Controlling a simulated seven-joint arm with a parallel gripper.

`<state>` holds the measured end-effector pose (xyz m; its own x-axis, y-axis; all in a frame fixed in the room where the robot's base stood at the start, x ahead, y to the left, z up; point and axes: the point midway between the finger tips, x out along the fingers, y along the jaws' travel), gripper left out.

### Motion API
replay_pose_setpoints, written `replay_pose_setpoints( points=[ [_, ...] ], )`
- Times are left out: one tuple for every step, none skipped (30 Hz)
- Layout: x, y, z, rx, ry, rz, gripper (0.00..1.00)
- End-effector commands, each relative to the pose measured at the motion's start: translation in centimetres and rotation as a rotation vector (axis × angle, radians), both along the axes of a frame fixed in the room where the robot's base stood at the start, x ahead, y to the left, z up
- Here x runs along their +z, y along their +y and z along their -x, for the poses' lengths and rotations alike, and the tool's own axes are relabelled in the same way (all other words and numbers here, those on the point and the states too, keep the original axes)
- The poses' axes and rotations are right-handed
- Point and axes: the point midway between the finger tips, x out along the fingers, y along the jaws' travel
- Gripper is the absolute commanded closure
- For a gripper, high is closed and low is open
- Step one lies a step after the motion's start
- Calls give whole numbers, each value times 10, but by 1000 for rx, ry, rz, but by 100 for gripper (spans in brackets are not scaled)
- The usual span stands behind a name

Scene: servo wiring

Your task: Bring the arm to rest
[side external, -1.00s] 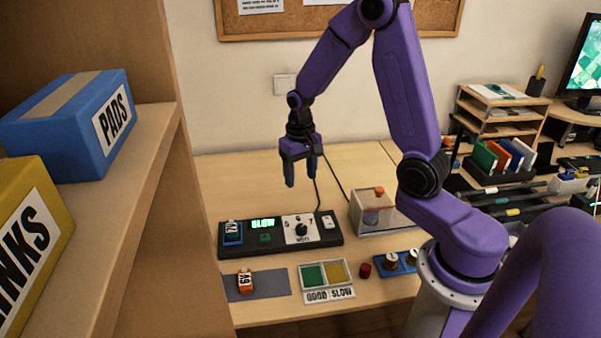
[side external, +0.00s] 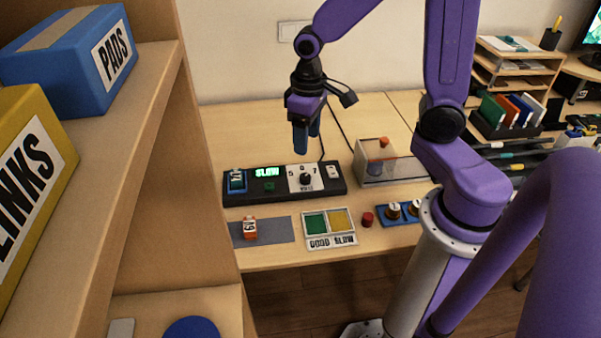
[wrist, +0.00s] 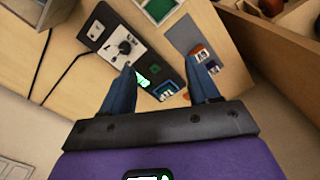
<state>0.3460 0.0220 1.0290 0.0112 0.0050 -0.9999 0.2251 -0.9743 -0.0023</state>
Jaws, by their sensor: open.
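My purple arm holds my gripper (side external: 306,140) in the air above the desk, above and behind the black tester panel (side external: 335,183). The gripper points down with its dark blue fingers apart and nothing between them. In the wrist view, the fingers of my gripper (wrist: 163,85) frame part of the panel (wrist: 107,32). The panel has a green display (side external: 267,172) reading SLOW, a dial (side external: 305,179) and a blue servo (side external: 237,181) in its left bay.
A tray (side external: 328,222) with green and yellow compartments, labelled GOOD and SLOW, lies at the desk's front. Wooden shelving (side external: 155,110) stands at the left.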

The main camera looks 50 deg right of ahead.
Motion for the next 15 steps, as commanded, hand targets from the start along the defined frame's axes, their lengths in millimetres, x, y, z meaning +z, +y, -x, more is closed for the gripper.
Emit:
replay_pose_setpoints(
  points=[
    [5,7,11,57,-4,-1,40],
    [7,10,17,90,-5,-2,40],
    [9,14,25,134,-6,-3,40],
    [11,17,32,165,-6,-2,40],
    [14,20,39,199,-6,-3,40],
    [16,23,47,242,-8,-4,40],
    [18,26,54,276,-8,-4,40],
    [20,28,61,308,-8,-4,40],
    [22,30,70,350,-9,-5,40],
    [24,32,77,384,-10,-5,40],
    [25,33,85,417,-11,-6,40],
    [28,35,94,460,-11,-6,40],
    [29,35,101,493,-11,-6,40],
    [31,36,108,525,-13,-7,40],
    [32,37,118,569,-13,-7,40]
  ],
)
